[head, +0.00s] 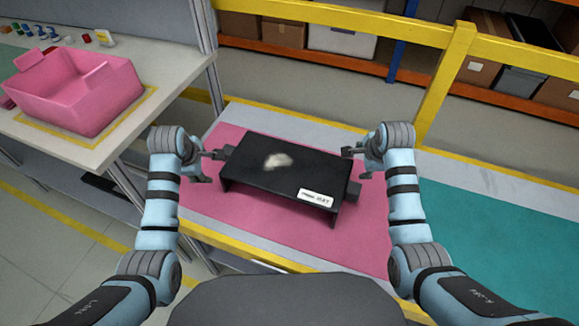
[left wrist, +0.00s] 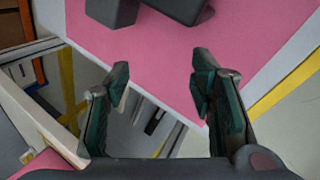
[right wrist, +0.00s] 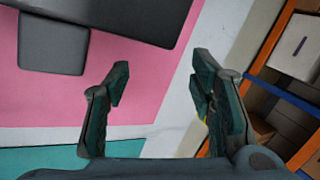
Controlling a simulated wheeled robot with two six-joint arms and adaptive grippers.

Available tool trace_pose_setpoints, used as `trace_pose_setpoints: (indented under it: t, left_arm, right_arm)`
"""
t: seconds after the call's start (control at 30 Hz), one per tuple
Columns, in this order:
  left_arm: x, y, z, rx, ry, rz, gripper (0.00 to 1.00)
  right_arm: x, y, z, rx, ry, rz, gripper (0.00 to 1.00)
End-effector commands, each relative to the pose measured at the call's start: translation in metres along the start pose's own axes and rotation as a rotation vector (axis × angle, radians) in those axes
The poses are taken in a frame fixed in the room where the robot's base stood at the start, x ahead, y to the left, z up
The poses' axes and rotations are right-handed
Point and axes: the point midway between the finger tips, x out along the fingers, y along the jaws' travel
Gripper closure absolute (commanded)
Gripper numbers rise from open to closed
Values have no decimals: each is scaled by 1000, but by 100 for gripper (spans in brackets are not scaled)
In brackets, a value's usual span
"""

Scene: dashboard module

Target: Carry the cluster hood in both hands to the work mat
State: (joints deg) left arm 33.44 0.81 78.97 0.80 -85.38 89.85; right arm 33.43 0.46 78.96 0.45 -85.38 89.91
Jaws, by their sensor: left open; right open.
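The cluster hood (head: 265,185) is a black, flat-topped piece with a pale smudge on top and a white label at its front right corner. It sits on the pink work mat (head: 360,225), slightly turned. A dark block sticks out at each side. My left gripper (head: 215,166) is open at the hood's left side; in the left wrist view nothing is between its fingers (left wrist: 160,95). My right gripper (head: 350,163) is open off the hood's right side; in the right wrist view its fingers (right wrist: 162,95) are empty, with the hood (right wrist: 110,15) apart from them.
A pink bin (head: 75,95) stands on the left bench with several small coloured items behind it. A teal mat (head: 500,235) lies on the right of the table. Yellow rails (head: 445,85) and shelves with boxes stand behind. A yellow edge runs along the table front.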

Motion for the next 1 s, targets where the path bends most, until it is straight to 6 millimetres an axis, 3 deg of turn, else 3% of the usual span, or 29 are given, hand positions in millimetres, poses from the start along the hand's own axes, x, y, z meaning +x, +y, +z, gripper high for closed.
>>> trace_pose_setpoints:
  t: [0.27,0.4,1.0]
  left_arm:
    - [47,0,0,1,0,-1,50]
    - [47,0,13,0,-2,1,50]
    - [47,-1,25,-1,-5,-1,50]
  right_arm:
    - [47,0,0,0,0,1,50]
    - [47,0,13,0,-2,0,50]
    - [46,1,25,1,-6,1,50]
